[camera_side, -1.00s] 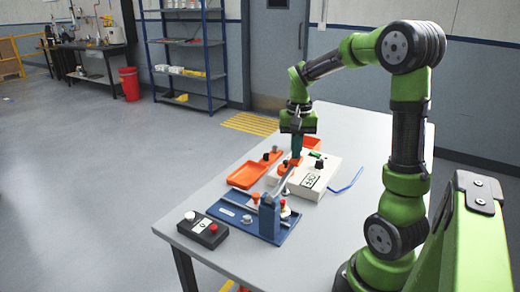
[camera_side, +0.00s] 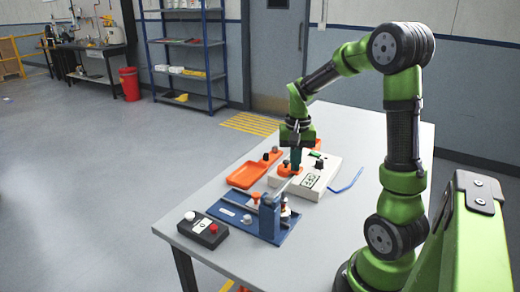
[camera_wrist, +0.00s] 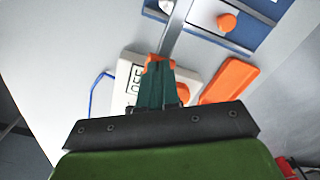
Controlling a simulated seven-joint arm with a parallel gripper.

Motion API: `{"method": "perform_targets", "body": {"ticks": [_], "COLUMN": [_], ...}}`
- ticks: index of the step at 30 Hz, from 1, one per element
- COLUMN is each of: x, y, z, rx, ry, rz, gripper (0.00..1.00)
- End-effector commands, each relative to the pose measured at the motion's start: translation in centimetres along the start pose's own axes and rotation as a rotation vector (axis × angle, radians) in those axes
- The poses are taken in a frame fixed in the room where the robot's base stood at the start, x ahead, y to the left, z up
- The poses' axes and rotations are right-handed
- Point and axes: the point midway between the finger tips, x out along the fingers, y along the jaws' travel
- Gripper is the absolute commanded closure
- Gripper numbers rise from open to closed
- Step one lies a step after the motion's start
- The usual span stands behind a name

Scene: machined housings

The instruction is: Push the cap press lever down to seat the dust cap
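The cap press stands on a blue base plate (camera_side: 228,214) near the table's front; its blue upright post (camera_side: 270,221) carries a long grey metal lever (camera_side: 284,187). The lever slopes up from the post to my gripper (camera_side: 295,168). In the wrist view, the lever (camera_wrist: 178,28) runs to the orange fingertips of my gripper (camera_wrist: 158,61). The teal fingers are close together and appear shut, at the lever's far end; exact contact is hidden. A white and dark part (camera_side: 286,211) sits behind the post, mostly hidden. I cannot tell whether it holds the dust cap.
A white box with a display (camera_side: 311,181) stands just behind the press. An orange tray (camera_side: 243,177) lies to the left. A control box with white and red buttons (camera_side: 203,231) sits at the front left. A blue cable (camera_side: 350,183) lies right. The table's right rear is clear.

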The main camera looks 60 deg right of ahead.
Motion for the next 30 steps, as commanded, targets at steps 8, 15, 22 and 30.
{"method": "perform_targets", "body": {"ticks": [8, 15, 22, 30], "x": [1.1, 0.9, -0.6, -2.6], "y": [0.0, -0.1, -0.1, 0.0], "z": [0.1, 0.2, 0.1, 0.0], "rx": [-0.002, -0.002, -0.003, -0.001], "ry": [-0.005, -0.007, -0.005, -0.001], "rz": [0.001, 0.002, 0.001, 0.001], "gripper": [1.00, 1.00, 1.00, 1.00]}}
